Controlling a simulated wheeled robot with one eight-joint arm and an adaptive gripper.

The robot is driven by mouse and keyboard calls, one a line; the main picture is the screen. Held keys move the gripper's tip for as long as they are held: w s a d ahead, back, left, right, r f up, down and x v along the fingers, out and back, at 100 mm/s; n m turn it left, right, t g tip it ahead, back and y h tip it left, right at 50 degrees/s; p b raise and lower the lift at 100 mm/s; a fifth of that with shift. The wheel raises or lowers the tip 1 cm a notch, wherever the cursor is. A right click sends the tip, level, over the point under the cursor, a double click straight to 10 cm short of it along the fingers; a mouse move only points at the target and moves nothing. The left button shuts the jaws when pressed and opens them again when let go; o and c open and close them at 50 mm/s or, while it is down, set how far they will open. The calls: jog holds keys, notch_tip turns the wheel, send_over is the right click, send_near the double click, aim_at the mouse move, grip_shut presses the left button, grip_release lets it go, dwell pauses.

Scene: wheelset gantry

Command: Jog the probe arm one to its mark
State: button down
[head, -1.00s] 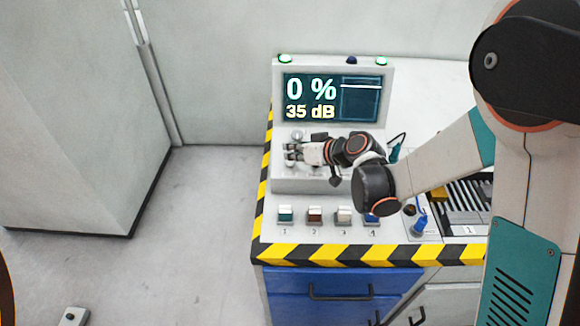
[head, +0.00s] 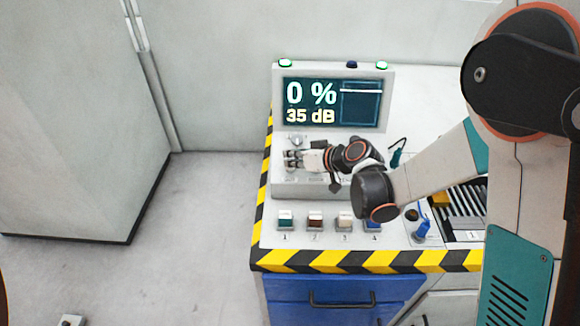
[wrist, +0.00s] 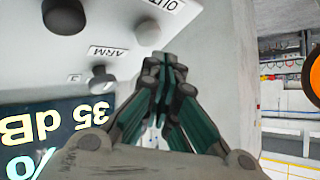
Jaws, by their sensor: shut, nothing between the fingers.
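My gripper (head: 291,159) is at the left end of the sloped control panel (head: 325,190) below the screen. In the wrist view my gripper (wrist: 163,68) is shut and empty, its fingertips close to the panel face. That view shows the panel upside down: a dark knob (wrist: 64,14), a grey knob (wrist: 147,32) near "OUT", and a small grey knob (wrist: 102,80) near "ARM". The fingertips are beside the grey knobs; contact cannot be told. The screen (head: 333,101) reads 0 % and 35 dB. I cannot make out probe arm one or its mark.
Numbered buttons, including the teal one (head: 285,219) and the brown one (head: 315,220), line the bench front. A blue probe (head: 422,228) stands to their right, beside a slatted track (head: 468,205). Yellow-black striping (head: 330,262) edges the bench.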

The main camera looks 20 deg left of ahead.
jog(key=shift+f, duration=0.1)
dwell(0.7)
jog(key=shift+w+f+b, duration=0.15)
jog(key=shift+f+b, duration=0.15)
jog(key=shift+b, duration=0.1)
jog(key=shift+w+f+b, duration=0.2)
jog(key=shift+f+b, duration=0.25)
dwell(0.8)
jog(key=shift+r, duration=0.15)
dwell(3.8)
jog(key=shift+s+r+p, duration=0.35)
jog(key=shift+r+p, duration=0.15)
jog(key=shift+r, duration=0.2)
jog(key=shift+s+d+r+p, duration=0.1)
jog(key=shift+s+r+p, duration=0.3)
jog(key=shift+r, duration=0.35)
jog(key=shift+s+d+r+p, duration=0.1)
jog(key=shift+s+r+p, duration=0.2)
jog(key=shift+r+p, duration=0.4)
jog(key=shift+s+d+r+p, duration=0.1)
jog(key=shift+s+r+p, duration=0.25)
jog(key=shift+r, duration=0.5)
